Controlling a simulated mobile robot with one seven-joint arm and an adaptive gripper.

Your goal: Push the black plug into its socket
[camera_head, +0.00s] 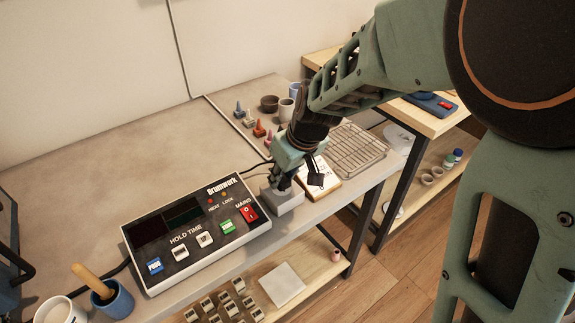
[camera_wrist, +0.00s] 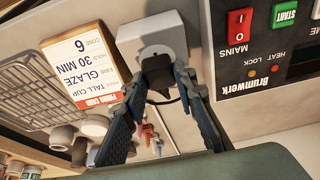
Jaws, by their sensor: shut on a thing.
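The black plug (camera_wrist: 158,74) is between the two fingertips of my gripper (camera_wrist: 157,82) in the wrist view. My gripper is shut on it. The socket is a pale grey box (camera_wrist: 148,32) with a face turned toward my gripper; the plug is right at that face. I cannot tell how deep the plug sits, since it hides the opening. In the head view my gripper (camera_head: 285,182) is right above the socket box (camera_head: 283,203), and the plug is hidden there by the fingers. A dark cable (camera_wrist: 164,100) shows behind the fingers.
The Brumwerk control panel (camera_head: 195,232) stands just left of the socket in the head view. A firing card (camera_head: 322,190) and a wire rack (camera_head: 355,150) are to the right. Small cones (camera_head: 258,129) and cups (camera_head: 287,109) stand behind. The table's front edge is close.

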